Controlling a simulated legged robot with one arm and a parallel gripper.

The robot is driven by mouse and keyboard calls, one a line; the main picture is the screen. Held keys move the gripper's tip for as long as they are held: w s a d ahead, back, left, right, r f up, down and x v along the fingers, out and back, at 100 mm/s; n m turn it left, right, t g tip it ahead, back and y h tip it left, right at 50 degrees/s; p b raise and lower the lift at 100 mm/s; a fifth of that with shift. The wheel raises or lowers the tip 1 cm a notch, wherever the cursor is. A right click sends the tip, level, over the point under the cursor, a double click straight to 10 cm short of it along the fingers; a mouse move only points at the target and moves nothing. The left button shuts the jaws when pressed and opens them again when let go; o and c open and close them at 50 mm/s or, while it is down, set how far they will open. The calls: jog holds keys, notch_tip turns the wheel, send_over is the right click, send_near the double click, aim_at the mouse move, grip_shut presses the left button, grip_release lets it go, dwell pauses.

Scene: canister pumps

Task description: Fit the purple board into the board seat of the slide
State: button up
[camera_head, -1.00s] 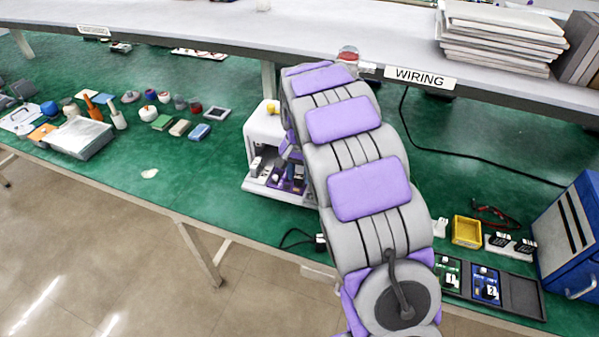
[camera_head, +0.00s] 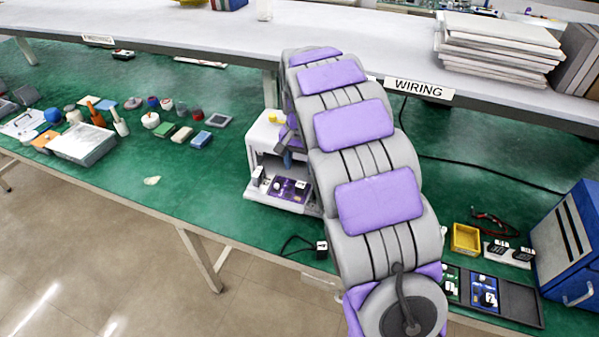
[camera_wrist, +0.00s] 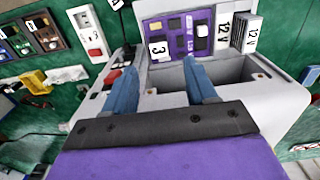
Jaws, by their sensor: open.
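The purple board (camera_head: 289,188), marked 3, lies on the slide (camera_head: 277,200) at the front of the white pump housing (camera_head: 265,132). It looks flat within the slide; I cannot tell whether every edge is fully down. In the wrist view the purple board (camera_wrist: 180,36) is at the top centre, beyond the fingertips, with 12 V blocks (camera_wrist: 235,32) to its right. My gripper (camera_wrist: 158,66) is open, its two blue fingers apart with nothing between them. In the head view a blue finger (camera_head: 286,158) shows just above the board; my arm hides the rest.
A black tray (camera_head: 522,300) at the right holds a green board (camera_head: 452,281) and a blue board (camera_head: 485,290). A yellow bin (camera_head: 466,238) and blue cabinet (camera_head: 570,240) stand nearby. A shelf (camera_head: 200,40) overhangs behind.

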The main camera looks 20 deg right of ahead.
notch_tip(320, 180, up, 5)
jog(key=s+r+n, duration=0.1)
jog(key=s+r, duration=0.1)
jog(key=s, duration=0.7)
jog(key=s+r+n, duration=0.1)
jog(key=s+r, duration=0.1)
jog(key=s, duration=0.7)
jog(key=s+a+f+n+g, duration=0.1)
jog(key=s+f+n, duration=0.1)
jog(key=s, duration=0.9)
jog(key=s+a+f+n, duration=0.1)
jog(key=s+f+n, duration=0.1)
jog(key=s, duration=0.9)
jog(key=shift+s+a+n+g+p, duration=0.15)
jog(key=shift+a+n+g+p, duration=0.2)
jog(key=shift+a+n+g, duration=0.05)
jog(key=shift+c, duration=0.2)
